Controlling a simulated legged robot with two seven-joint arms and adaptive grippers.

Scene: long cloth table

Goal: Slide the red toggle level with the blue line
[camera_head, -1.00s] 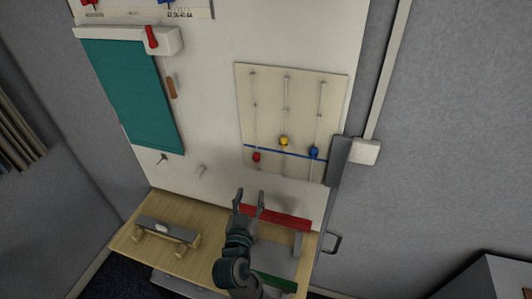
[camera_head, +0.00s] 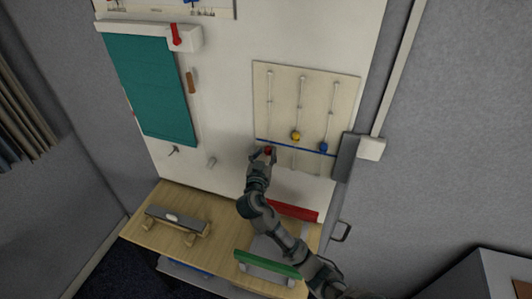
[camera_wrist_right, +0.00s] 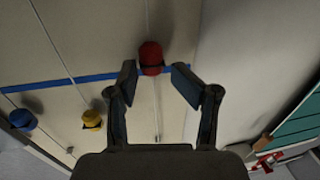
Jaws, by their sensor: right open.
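The red toggle (camera_head: 268,150) is the left slider on the pale panel (camera_head: 347,97). In the head view it is just below the blue line (camera_head: 285,146). In the right wrist view, which is turned over, the red toggle (camera_wrist_right: 151,53) overlaps the line (camera_wrist_right: 60,82), its knob mostly on the line's lower side on the panel. My right gripper (camera_head: 262,154) is at the toggle. The wrist view shows its open fingers (camera_wrist_right: 154,72) on either side of the toggle, with gaps. The left gripper is not in view.
The yellow toggle (camera_head: 295,136) is on the middle slider above the line, and the blue toggle (camera_head: 323,147) is on the right slider. A grey post (camera_head: 345,158) stands right of the panel. Below are a wooden shelf (camera_head: 190,204) and a red bar (camera_head: 293,210).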

